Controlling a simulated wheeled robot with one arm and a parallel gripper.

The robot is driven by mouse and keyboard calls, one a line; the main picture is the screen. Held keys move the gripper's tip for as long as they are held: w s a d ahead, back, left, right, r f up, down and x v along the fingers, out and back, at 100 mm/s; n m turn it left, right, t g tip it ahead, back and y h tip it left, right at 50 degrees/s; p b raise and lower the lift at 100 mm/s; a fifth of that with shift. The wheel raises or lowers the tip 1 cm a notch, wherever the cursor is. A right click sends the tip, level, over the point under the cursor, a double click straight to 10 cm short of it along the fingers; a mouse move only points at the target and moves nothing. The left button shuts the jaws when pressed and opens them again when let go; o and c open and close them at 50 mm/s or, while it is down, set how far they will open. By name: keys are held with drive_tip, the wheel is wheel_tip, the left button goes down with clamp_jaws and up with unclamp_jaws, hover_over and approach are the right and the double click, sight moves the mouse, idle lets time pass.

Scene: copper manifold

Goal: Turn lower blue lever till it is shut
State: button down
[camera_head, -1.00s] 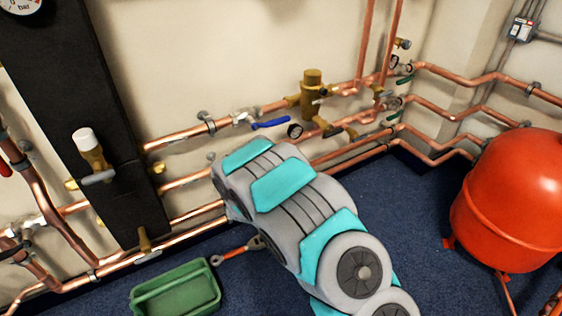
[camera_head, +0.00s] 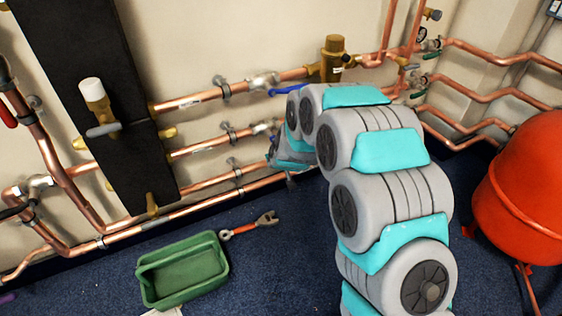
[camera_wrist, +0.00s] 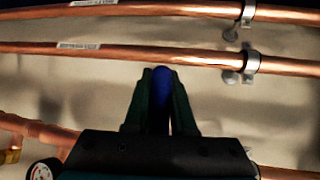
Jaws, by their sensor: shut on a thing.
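In the wrist view my gripper (camera_wrist: 163,72) is shut on a blue lever (camera_wrist: 161,100). The lever runs lengthwise between the two dark fingers, and only part of it shows. In the head view my arm hides the fingers and the held lever, near the middle pipe. Another blue lever (camera_head: 287,91), on the upper pipe, shows partly just above my arm. The held lever's valve body and its exact angle to its pipe cannot be told.
Copper pipes (camera_head: 200,144) run along the wall on both sides of my arm. A black panel (camera_head: 85,75) is at left, a red tank (camera_head: 525,190) at right. A green tray (camera_head: 183,272) and an orange-handled wrench (camera_head: 249,226) lie on the blue floor.

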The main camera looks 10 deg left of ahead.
drive_tip(key=shift+s+a+m+g+y+b, duration=0.3)
drive_tip(key=shift+a+y+b, duration=0.2)
drive_tip(key=shift+b, duration=0.1)
drive_tip(key=c, duration=0.8)
unclamp_jaws()
drive_tip(key=shift+a, duration=0.2)
drive_tip(key=shift+o, duration=0.2)
drive_tip(key=shift+s+d, duration=0.1)
drive_tip(key=v, duration=0.7)
drive_tip(key=shift+s+r+p, duration=0.2)
drive_tip(key=shift+r+p, duration=0.15)
drive_tip(key=shift+p, duration=0.1)
drive_tip(key=shift+d, duration=0.1)
